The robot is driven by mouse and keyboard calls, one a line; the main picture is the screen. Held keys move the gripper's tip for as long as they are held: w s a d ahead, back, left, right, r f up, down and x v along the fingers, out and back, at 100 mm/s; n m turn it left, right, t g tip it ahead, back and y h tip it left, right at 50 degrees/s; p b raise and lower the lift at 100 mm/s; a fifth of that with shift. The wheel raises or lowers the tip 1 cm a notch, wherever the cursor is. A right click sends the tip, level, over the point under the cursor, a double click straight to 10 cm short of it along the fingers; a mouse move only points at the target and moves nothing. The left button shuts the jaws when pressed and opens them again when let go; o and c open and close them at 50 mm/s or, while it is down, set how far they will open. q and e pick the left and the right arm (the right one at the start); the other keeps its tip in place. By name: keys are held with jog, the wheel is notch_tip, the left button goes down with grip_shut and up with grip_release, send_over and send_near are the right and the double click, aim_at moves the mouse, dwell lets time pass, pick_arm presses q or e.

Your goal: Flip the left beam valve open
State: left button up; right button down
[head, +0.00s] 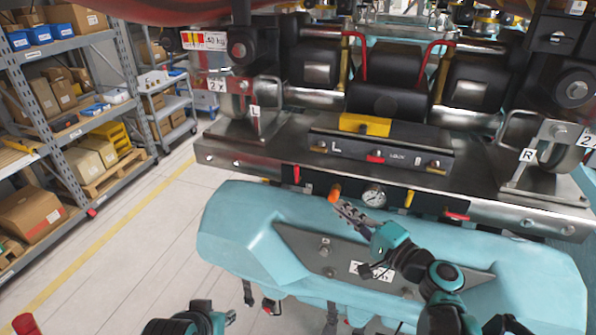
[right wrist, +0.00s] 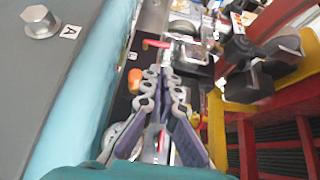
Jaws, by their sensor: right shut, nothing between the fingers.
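The left red lever (head: 296,174) hangs vertically on the front panel of the steel beam; I take it to be the left beam valve. A red lever (right wrist: 155,43) also shows beyond the fingertips in the right wrist view. My right gripper (head: 337,203) is shut and empty at the orange knob (head: 334,192), right of and below the left lever. In the right wrist view its closed fingers (right wrist: 160,73) are beside the orange knob (right wrist: 134,79); contact cannot be told. My left gripper is out of view; only part of that arm shows at the bottom.
A round gauge (head: 374,196), a yellow lever (head: 409,198) and a right red lever (head: 456,215), lying nearly horizontal, line the panel. A bulky teal housing (head: 235,235) stands in front below. Shelves (head: 70,130) stand left, with open floor (head: 120,240) between.

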aim_at(297, 172)
jog(key=shift+w+a+r, duration=0.2)
jog(key=shift+w+a, duration=0.05)
jog(key=shift+w, duration=0.2)
jog(key=shift+s+d+r, duration=0.1)
jog(key=shift+s+d, duration=0.15)
jog(key=shift+s, duration=0.1)
jog(key=shift+w+a, duration=0.35)
jog(key=shift+w, duration=0.05)
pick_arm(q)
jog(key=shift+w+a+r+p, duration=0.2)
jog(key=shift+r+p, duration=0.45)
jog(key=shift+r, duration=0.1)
pick_arm(e)
jog(key=x, duration=1.3)
jog(key=shift+w+a, duration=0.1)
jog(key=shift+w, duration=0.05)
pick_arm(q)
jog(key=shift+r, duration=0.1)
pick_arm(e)
jog(key=shift+r, duration=0.1)
pick_arm(q)
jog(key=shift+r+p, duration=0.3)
jog(key=shift+p, duration=0.05)
pick_arm(e)
jog(key=shift+a+r, duration=0.1)
